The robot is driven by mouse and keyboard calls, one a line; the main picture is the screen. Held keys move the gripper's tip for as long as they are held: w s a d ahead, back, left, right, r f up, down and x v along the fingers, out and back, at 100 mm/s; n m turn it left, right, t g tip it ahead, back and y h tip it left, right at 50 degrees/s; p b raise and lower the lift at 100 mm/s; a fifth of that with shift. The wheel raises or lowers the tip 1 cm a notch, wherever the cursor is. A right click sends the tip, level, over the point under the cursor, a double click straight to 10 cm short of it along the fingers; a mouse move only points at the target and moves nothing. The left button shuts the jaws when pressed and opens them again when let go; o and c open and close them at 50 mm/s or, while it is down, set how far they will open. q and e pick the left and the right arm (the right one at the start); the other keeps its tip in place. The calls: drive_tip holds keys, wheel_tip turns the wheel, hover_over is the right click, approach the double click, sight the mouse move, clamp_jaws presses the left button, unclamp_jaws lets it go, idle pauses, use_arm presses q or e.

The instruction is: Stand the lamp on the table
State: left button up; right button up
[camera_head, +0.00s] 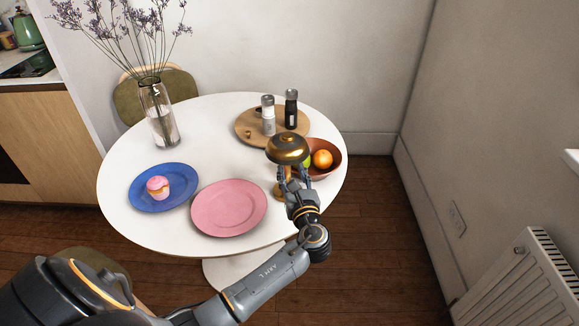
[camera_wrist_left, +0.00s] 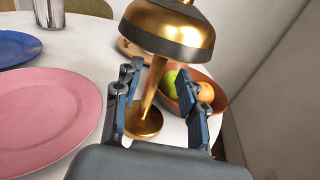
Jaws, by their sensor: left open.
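The lamp (camera_head: 287,147) is brass-gold with a domed shade and a dark rim band. In the left wrist view the lamp (camera_wrist_left: 168,30) appears upright, with its slim stem running down to a round base on the white table (camera_head: 180,232). It is near the table's front right edge. My left gripper (camera_head: 290,181) is open at the stem, below the shade. In the left wrist view its fingers (camera_wrist_left: 158,98) are on either side of the stem, apart from each other. In the head view the gripper partly hides the stem and base. My right gripper is not in view.
A terracotta bowl (camera_head: 331,168) with fruit stands close behind the lamp. A pink plate (camera_head: 228,208), a blue plate (camera_head: 180,197) with a cupcake, a flower vase (camera_head: 160,120) and a wooden board (camera_head: 248,124) with shakers share the table. The table's middle is clear.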

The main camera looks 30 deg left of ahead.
use_arm(q)
drive_tip(key=v, duration=0.8)
drive_tip(key=shift+s+d, duration=0.2)
drive_tip(key=shift+s, duration=0.05)
drive_tip(key=d+f+n+h, duration=0.8)
drive_tip(key=f+h, duration=0.2)
drive_tip(key=f, duration=0.3)
drive_tip(key=s+d+f+n+g+h, duration=0.1)
drive_tip(key=s+f+n+g, duration=0.2)
drive_tip(key=f, duration=0.6)
drive_tip(key=s+f+n+g+h, duration=0.15)
drive_tip(key=s+f, duration=0.25)
drive_tip(key=f, duration=0.5)
drive_tip(key=s+a+f+n+g, duration=0.2)
drive_tip(key=s+f+n+g, duration=0.3)
drive_tip(key=s+f, duration=1.25)
drive_tip(key=s+a+f+n+g, duration=0.1)
drive_tip(key=s+f+n, duration=0.2)
drive_tip(key=s, duration=0.6)
drive_tip(key=s+a+f+n+g, duration=0.1)
drive_tip(key=s+f+n, duration=0.2)
drive_tip(key=s, duration=0.7)
drive_tip(key=shift+s+a+f+n, duration=0.3)
drive_tip(key=shift+a+n, duration=0.1)
drive_tip(key=shift+n, duration=0.15)
